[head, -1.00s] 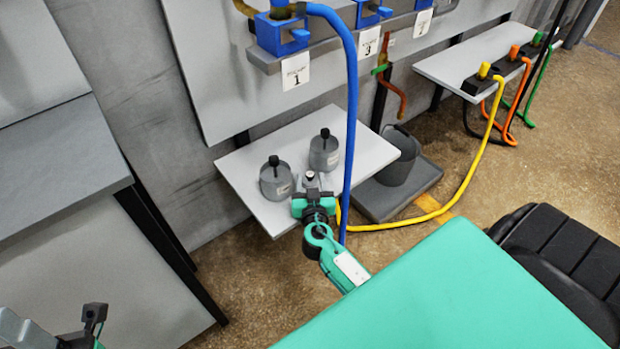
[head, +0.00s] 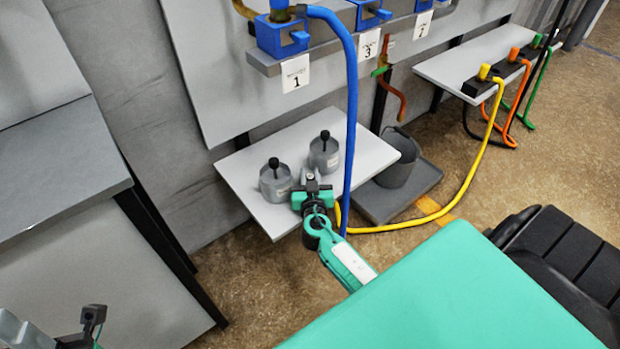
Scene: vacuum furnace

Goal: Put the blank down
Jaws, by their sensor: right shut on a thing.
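My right gripper (head: 312,182) is over the front right part of the low light-grey shelf (head: 240,170). It is shut on a small grey piece that I take to be the blank (head: 306,175), mostly hidden by the gripper. I cannot tell whether the piece touches the shelf. Two grey canisters with black knobs stand upright on the shelf, one left of the gripper (head: 275,182) and one behind it (head: 324,153). Part of my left gripper (head: 93,318) shows at the lower left; its fingers cannot be made out clearly.
A blue hose (head: 350,110) hangs just right of my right gripper. A yellow hose (head: 440,214) runs along the floor. A dark grey bucket (head: 396,160) stands on a grey plate right of the shelf. The shelf's left corner and right part look bare.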

